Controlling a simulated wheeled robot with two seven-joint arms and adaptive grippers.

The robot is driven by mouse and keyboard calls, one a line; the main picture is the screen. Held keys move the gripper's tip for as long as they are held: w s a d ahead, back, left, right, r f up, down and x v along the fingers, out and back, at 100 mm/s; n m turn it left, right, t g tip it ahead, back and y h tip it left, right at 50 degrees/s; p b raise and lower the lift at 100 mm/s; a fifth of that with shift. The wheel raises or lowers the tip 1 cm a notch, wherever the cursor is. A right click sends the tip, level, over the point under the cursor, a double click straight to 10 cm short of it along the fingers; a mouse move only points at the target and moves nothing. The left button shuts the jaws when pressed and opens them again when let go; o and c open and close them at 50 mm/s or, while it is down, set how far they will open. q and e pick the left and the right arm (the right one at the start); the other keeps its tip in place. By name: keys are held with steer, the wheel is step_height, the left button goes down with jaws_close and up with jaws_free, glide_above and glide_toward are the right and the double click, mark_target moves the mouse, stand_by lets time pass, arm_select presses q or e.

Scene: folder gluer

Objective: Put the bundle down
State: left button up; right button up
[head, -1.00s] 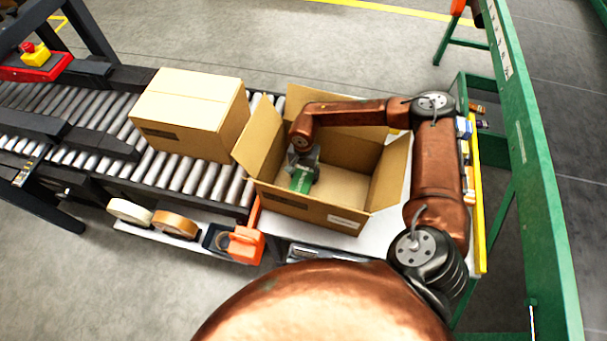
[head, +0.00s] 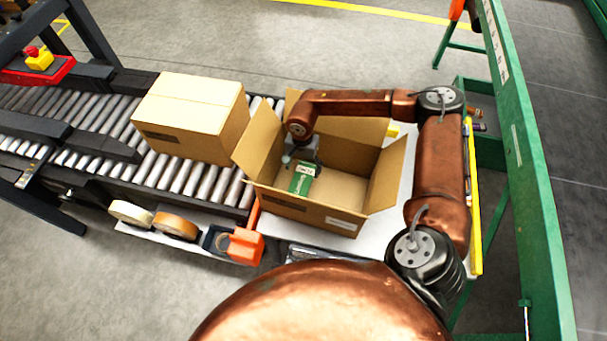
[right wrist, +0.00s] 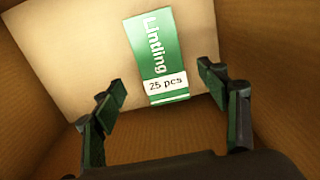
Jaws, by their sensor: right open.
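The bundle (head: 301,183) is a green packet with a white "25 pcs" label, lying in the left part of the open cardboard box (head: 311,214). My right gripper (head: 300,158) is inside the box over the bundle. In the right wrist view its two fingers (right wrist: 165,95) are spread wide with nothing between them, apart from the bundle. My left gripper is not in view.
The open box stands on a white table (head: 394,222) with its flaps up. A closed carton (head: 190,115) sits on the roller conveyor to the left. Tape rolls (head: 175,223) and an orange tape dispenser (head: 246,246) are in front. A green frame (head: 535,190) stands at right.

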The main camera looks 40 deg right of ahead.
mark_target(302, 178)
step_height(302, 178, up, 5)
steer(key=shift+r+p, duration=0.1)
steer(key=shift+p, duration=0.2)
